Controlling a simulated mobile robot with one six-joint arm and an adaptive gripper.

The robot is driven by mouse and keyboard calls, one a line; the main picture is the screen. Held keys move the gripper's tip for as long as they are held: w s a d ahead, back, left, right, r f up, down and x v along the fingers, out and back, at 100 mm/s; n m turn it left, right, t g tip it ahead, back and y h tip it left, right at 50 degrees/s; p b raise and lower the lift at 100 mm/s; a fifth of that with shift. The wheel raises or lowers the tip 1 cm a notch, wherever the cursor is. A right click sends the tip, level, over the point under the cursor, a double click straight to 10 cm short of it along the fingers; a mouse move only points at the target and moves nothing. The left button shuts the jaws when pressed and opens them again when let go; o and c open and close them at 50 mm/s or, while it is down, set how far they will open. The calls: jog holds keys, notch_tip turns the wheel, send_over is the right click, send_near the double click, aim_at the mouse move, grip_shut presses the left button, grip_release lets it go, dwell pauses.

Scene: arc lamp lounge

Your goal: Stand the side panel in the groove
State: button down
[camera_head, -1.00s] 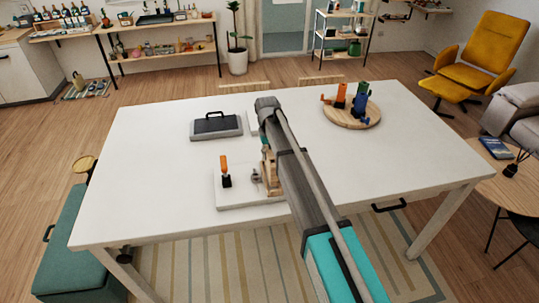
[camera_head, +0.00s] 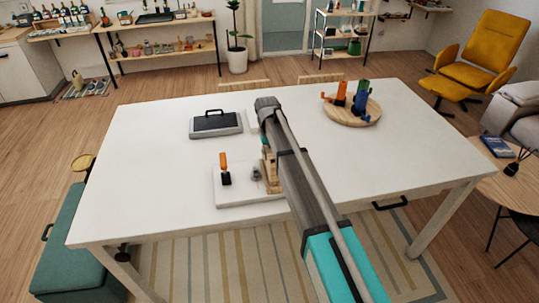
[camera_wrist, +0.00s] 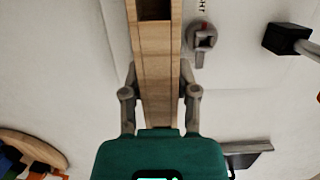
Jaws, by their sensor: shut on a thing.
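A pale wooden piece (camera_wrist: 157,75), which looks like the side panel, runs up the middle of the wrist view between the fingers of my gripper (camera_wrist: 159,72). The gripper is shut on it. A dark opening shows at its far end, by the top edge. In the head view my arm hides the gripper and most of the wood; a wooden part (camera_head: 270,170) shows just left of the arm over the white base board (camera_head: 236,198). The groove cannot be made out clearly, nor whether the panel is seated in it.
An orange-handled clamp (camera_head: 225,168) and a grey knob (camera_head: 256,174) stand on the board. A grey case with a black handle (camera_head: 214,124) lies behind. A round wooden tray (camera_head: 337,116) holds coloured clamps at right.

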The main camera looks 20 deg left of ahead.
jog(key=shift+w+b+x, duration=0.1)
jog(key=shift+b+x, duration=0.55)
jog(key=shift+w+b+x, duration=0.15)
jog(key=shift+b+x, duration=0.5)
jog(key=shift+c, duration=1.4)
grip_release()
jog(key=shift+a, duration=0.15)
jog(key=shift+r, duration=0.1)
jog(key=p+v, duration=0.2)
jog(key=p, duration=0.1)
jog(key=p+v, duration=0.1)
jog(key=v, duration=0.1)
jog(key=shift+s+d, duration=0.25)
jog(key=shift+s, duration=0.1)
notch_tip(320, 180, up, 7)
jog(key=t+p, duration=0.1)
jog(key=p, duration=0.3)
jog(key=t+y+p, duration=0.1)
jog(key=p, duration=0.3)
jog(key=shift+s+d+r, duration=0.15)
jog(key=shift+d, duration=0.05)
